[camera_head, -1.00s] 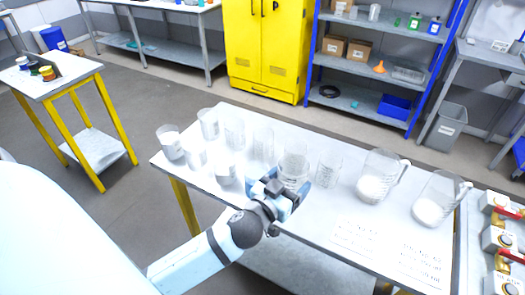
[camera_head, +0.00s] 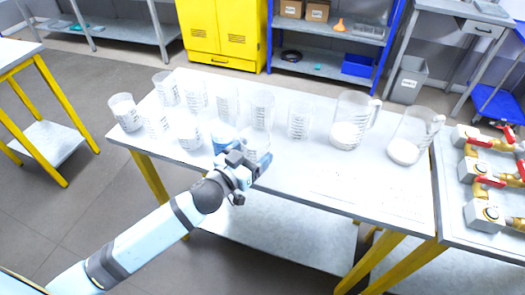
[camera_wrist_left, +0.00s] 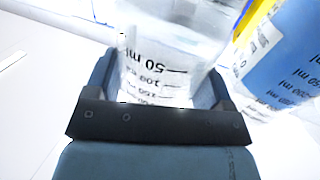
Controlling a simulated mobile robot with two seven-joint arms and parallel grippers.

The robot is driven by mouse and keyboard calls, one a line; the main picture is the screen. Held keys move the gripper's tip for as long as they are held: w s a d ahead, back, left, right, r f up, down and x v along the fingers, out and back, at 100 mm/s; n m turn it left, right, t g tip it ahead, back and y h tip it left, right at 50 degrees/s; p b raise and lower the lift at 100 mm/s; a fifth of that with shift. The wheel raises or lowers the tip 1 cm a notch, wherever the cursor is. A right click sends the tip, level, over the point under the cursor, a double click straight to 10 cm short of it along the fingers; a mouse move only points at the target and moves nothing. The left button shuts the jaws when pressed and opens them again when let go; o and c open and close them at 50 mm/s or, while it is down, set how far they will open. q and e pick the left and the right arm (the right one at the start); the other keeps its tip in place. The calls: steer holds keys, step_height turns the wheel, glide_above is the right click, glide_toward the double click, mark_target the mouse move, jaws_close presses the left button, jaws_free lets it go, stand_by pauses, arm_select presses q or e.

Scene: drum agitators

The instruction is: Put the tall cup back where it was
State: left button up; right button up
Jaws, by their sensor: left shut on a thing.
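The cup also shows in the left wrist view (camera_wrist_left: 165,65) between the jaws, with upside-down volume marks. Its base is hidden, so I cannot tell whether it touches the table. A cup with blue contents (camera_head: 222,140) is close to its left; it shows large at the right of the left wrist view (camera_wrist_left: 285,65). My right gripper is not in view.
Several clear cups crowd the left of the table (camera_head: 330,190). Another clear cup (camera_head: 300,118) stands right of the held one. Two jugs with white contents (camera_head: 350,125) stand further right. Red-handled valves (camera_head: 487,180) are at the right edge. The table's front right is clear.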

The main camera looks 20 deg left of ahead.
arm_select(q)
steer(key=w+f, duration=0.1)
steer(key=w, duration=0.1)
steer(key=w+d+f, duration=0.1)
steer(key=f, duration=0.1)
steer(key=shift+w+d, duration=0.2)
steer(key=shift+w, duration=0.15)
steer(key=shift+r, duration=0.1)
steer(key=o, duration=1.1)
